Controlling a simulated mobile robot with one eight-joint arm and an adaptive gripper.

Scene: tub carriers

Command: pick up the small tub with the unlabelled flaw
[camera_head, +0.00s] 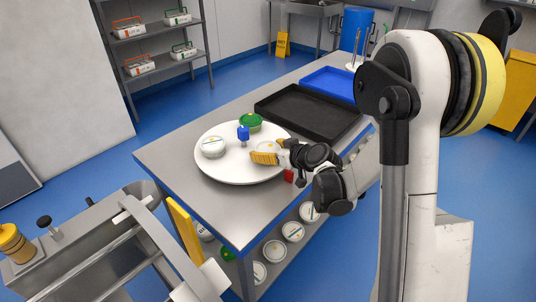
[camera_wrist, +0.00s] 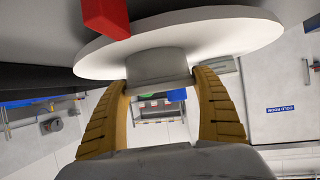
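A white-grey small tub (camera_wrist: 158,68) sits on the white round plate (camera_wrist: 240,27), upside down in the wrist view. The two yellow fingers of my gripper (camera_wrist: 160,82) are spread, one at each side of it. I cannot tell whether they press on it. In the head view my gripper (camera_head: 268,153) is over the plate's right side (camera_head: 235,174) and hides most of that tub. A white-lidded tub (camera_head: 213,147) with a small yellow mark stands at the plate's left. A green-lidded tub (camera_head: 250,122) stands at its back. No flaw is readable.
A red block (camera_head: 288,175) is by the plate's right edge. A black tray (camera_head: 310,112) and a blue tray (camera_head: 330,84) lie behind. More tubs (camera_head: 275,250) sit on the lower shelf. The table's left front is clear.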

